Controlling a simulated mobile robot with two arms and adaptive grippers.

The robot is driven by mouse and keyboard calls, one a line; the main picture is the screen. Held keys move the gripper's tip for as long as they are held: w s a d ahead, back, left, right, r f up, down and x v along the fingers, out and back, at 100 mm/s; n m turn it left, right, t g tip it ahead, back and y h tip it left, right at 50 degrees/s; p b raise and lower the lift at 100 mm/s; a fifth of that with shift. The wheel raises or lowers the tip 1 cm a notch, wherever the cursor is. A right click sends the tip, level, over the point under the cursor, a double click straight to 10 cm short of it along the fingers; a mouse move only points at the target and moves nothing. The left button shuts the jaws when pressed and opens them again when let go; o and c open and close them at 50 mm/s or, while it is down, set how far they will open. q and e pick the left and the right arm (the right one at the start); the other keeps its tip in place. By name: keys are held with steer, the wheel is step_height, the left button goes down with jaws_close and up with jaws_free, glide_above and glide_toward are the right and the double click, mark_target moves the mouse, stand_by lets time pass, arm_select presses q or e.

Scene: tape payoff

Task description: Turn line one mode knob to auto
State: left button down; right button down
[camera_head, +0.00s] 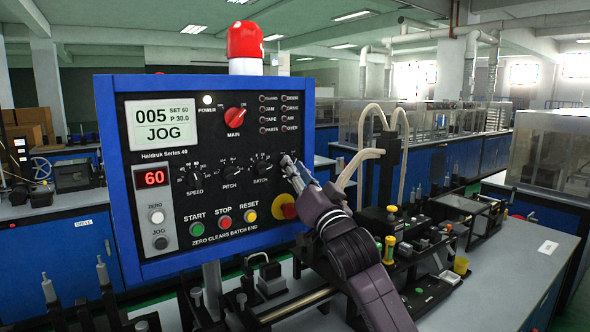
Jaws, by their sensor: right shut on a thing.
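The blue-framed control panel (220,262) stands at centre left. Its screen (161,124) reads 005, SET 60, P 30.0 and JOG. My right gripper (290,165) reaches in from the lower right and is shut on a knob at the panel's right side, right of the batch knob (263,167). My fingers hide most of that knob and its labels, so its pointer cannot be read; by the JOG on the screen it appears to be the mode knob. My left gripper is not in view.
The panel also carries the speed (195,176) and pitch (231,173) knobs, a red main switch (235,115) and start, stop and reset buttons. A red emergency knob (287,207) sits just below my gripper. Pale hoses (357,162) and machine parts stand to the right.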

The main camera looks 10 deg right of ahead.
steer(key=n+y+p, duration=0.1)
steer(key=n+y, duration=0.1)
steer(key=n, duration=0.1)
steer(key=shift+d+n, duration=0.15)
steer(key=shift+n, duration=0.25)
steer(key=n+y+p, duration=0.1)
steer(key=n, duration=0.1)
steer(key=n+y, duration=0.1)
steer(key=n, duration=0.1)
steer(key=shift+w+d+r+g+p, duration=0.1)
steer(key=shift+d+g+p, duration=0.05)
steer(key=shift+g+p, duration=0.25)
steer(key=shift+n+g+y+p, duration=0.45)
steer(key=shift+n+y+p, duration=0.3)
steer(key=shift+n, duration=0.7)
steer(key=shift+n+g+y+p, duration=0.55)
steer(key=shift+n+p, duration=0.45)
steer(key=shift+n, duration=0.5)
steer(key=shift+n+g+y+p, duration=0.4)
steer(key=shift+n+y+p, duration=0.4)
steer(key=shift+n, duration=0.65)
steer(key=c, duration=2)
jaws_free()
steer(key=shift+c, duration=0.2)
